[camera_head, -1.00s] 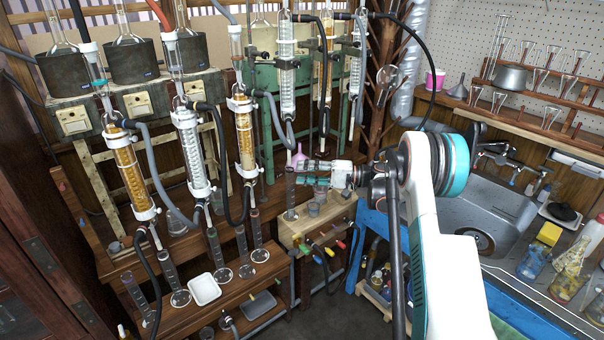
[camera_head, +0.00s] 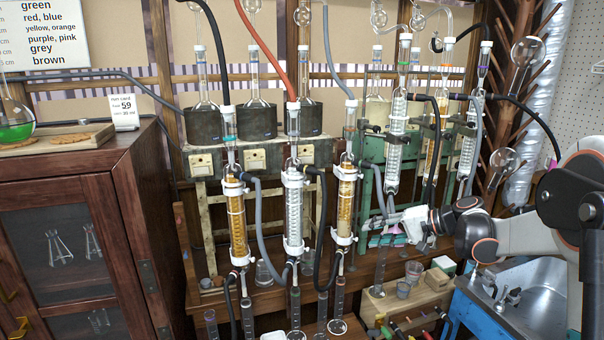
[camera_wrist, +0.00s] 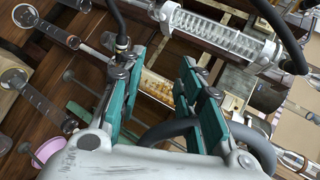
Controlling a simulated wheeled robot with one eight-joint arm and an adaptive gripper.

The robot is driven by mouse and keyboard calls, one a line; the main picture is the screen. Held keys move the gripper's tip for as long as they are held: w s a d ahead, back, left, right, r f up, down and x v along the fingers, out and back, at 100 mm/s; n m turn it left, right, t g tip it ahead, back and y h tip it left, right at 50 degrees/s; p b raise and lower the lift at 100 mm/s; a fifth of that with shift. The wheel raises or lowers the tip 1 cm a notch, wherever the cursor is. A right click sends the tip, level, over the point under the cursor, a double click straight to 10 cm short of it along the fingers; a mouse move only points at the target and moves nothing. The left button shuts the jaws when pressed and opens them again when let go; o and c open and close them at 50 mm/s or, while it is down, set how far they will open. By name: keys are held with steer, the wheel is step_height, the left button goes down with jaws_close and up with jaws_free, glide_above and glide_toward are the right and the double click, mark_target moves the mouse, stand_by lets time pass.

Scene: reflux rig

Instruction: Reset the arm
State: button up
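My gripper (camera_head: 376,238) is near the middle of the head view, reaching left from the arm at the right. It is beside the glassware rig, above a wooden block (camera_head: 410,298) and near the top of a tall glass cylinder (camera_head: 380,268). In the wrist view my gripper (camera_wrist: 165,88) shows two teal-padded fingers spread apart. I see nothing held between them. An amber-filled glass column (camera_wrist: 157,86) shows behind the gap. A grey hose (camera_wrist: 185,130) passes close by the right finger.
Condensers with hoses, such as the amber one (camera_head: 237,222) and the clear one (camera_head: 294,215), stand left of my gripper. A dark wooden cabinet (camera_head: 75,175) is at the left. A sink (camera_head: 525,290) is at the right, and drying pegs with flasks (camera_head: 527,52) stand behind the arm.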

steer(key=s+a+r+n+h, duration=0.1)
steer(key=s+a+r+h, duration=0.15)
steer(key=s, duration=0.65)
steer(key=s+a+r+n+h, duration=0.1)
steer(key=s+a+r+h, duration=0.15)
steer(key=s, duration=0.75)
steer(key=s+d+f+n+h, duration=0.1)
steer(key=s+f+h, duration=0.1)
steer(key=s, duration=0.7)
steer(key=s+d+f+n+h, duration=0.2)
steer(key=s+f+h, duration=0.1)
steer(key=s, duration=0.6)
steer(key=shift+s+d+f+t+h, duration=0.3)
steer(key=shift+s+t+h, duration=0.1)
steer(key=shift+h, duration=0.1)
steer(key=shift+a, duration=0.1)
